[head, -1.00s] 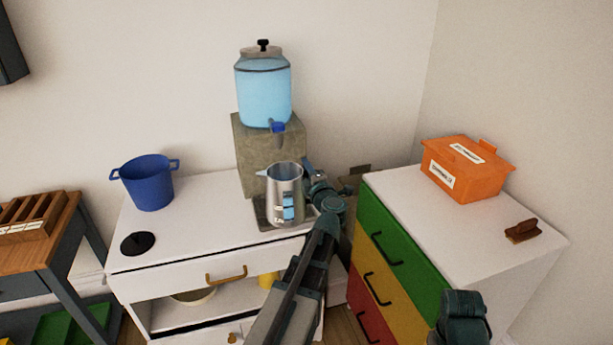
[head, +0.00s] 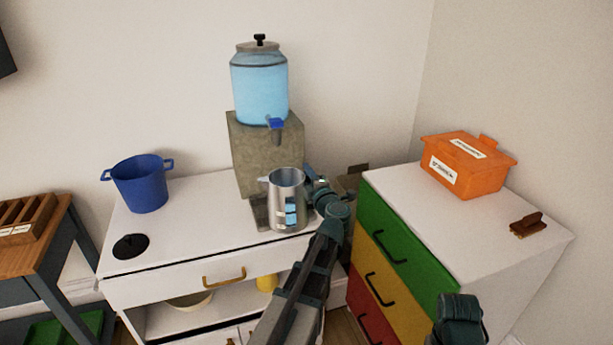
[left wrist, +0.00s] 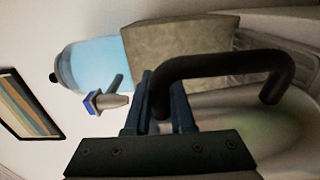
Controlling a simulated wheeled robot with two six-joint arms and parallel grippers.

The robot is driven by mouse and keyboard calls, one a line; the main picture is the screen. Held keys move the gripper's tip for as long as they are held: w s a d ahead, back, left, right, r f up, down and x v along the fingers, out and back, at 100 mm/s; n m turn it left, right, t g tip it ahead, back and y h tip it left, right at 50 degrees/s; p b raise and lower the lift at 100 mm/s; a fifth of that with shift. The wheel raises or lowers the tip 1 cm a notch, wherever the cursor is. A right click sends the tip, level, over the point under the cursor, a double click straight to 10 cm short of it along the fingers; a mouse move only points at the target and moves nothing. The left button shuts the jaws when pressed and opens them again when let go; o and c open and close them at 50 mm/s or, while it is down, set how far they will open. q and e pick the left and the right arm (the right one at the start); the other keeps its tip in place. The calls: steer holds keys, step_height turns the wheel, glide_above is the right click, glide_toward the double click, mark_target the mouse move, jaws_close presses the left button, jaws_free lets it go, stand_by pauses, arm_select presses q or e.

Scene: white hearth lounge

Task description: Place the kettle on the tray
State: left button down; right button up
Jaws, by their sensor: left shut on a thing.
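The kettle (head: 287,203) is a silver metal pitcher with a dark handle, upright in front of the water dispenser. My left gripper (head: 318,187) is at its right side, shut on the handle. In the left wrist view the black handle (left wrist: 222,62) runs between the fingers of my left gripper (left wrist: 160,100), beside the pale kettle body. The tray (head: 258,213) is a dark flat slab at the dispenser's foot. The kettle covers its right part from view. I cannot tell whether the kettle touches it.
The dispenser jar (head: 260,90) with a blue tap (head: 276,124) stands on a stone block (head: 265,155) behind the kettle. A blue pot (head: 140,185) and black disc (head: 131,246) are left on the white counter (head: 190,220). A coloured drawer cabinet (head: 395,255) stands close right.

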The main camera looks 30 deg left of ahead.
arm_select(q)
steer(key=c, duration=1.2)
jaws_free()
steer(key=shift+f, duration=0.2)
steer(key=o, duration=0.4)
steer(key=shift+r, duration=0.1)
steer(key=shift+o, duration=0.2)
